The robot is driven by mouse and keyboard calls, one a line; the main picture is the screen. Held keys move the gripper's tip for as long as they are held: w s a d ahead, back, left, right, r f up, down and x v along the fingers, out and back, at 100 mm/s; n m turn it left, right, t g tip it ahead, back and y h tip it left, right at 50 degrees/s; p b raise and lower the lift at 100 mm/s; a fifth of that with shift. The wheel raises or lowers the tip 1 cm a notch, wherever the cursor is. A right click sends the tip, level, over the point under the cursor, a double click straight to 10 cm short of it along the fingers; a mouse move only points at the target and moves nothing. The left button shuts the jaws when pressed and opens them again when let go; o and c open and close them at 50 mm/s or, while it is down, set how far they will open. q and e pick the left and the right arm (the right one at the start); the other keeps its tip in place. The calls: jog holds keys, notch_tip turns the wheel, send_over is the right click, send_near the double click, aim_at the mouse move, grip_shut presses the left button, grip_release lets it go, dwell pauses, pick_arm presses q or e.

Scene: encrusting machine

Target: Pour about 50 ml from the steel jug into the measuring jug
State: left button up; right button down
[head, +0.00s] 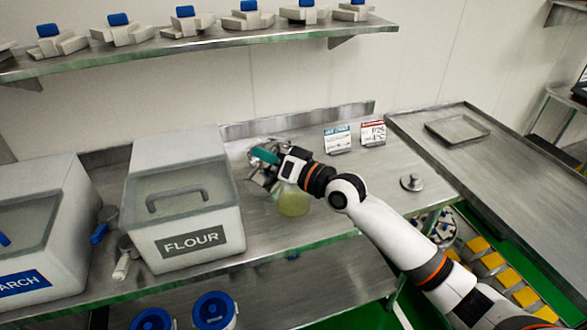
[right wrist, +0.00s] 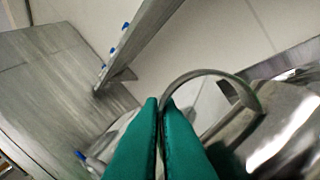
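My right gripper (head: 265,156) reaches in from the right over the steel counter. In the right wrist view its green fingers (right wrist: 160,110) are closed together at the end of a curved metal handle, which belongs to the steel jug (right wrist: 288,122). In the head view the steel jug is mostly hidden behind the gripper, with bits of shiny metal around it. The measuring jug (head: 293,203) is clear, with pale yellow-green liquid low inside. It stands on the counter just below and right of the gripper, partly covered by my arm. My left gripper is out of view.
A flour bin (head: 185,205) stands close left of the gripper, with a starch bin (head: 40,235) beyond. Two small signs (head: 338,139) stand behind. A steel lid (head: 411,183) lies on the right of the counter. A shelf (head: 200,42) runs above.

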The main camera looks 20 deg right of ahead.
aim_at(254, 182)
jog(key=shift+r, duration=0.1)
jog(key=a+f+n, duration=0.1)
jog(key=s+n+b, duration=0.1)
jog(key=n, duration=0.1)
jog(key=shift+s+a+f, duration=0.3)
jog(key=shift+a+f, duration=0.1)
jog(key=shift+s+a+n, duration=0.1)
jog(key=shift+a+n, duration=0.05)
jog(key=shift+n, duration=0.35)
jog(key=shift+s+a+f+n, duration=0.1)
jog(key=shift+s+a+n, duration=0.15)
jog(key=shift+n, duration=0.35)
jog(key=shift+s+a+f+n, duration=0.1)
jog(key=shift+a+n, duration=0.15)
jog(key=shift+n, duration=0.35)
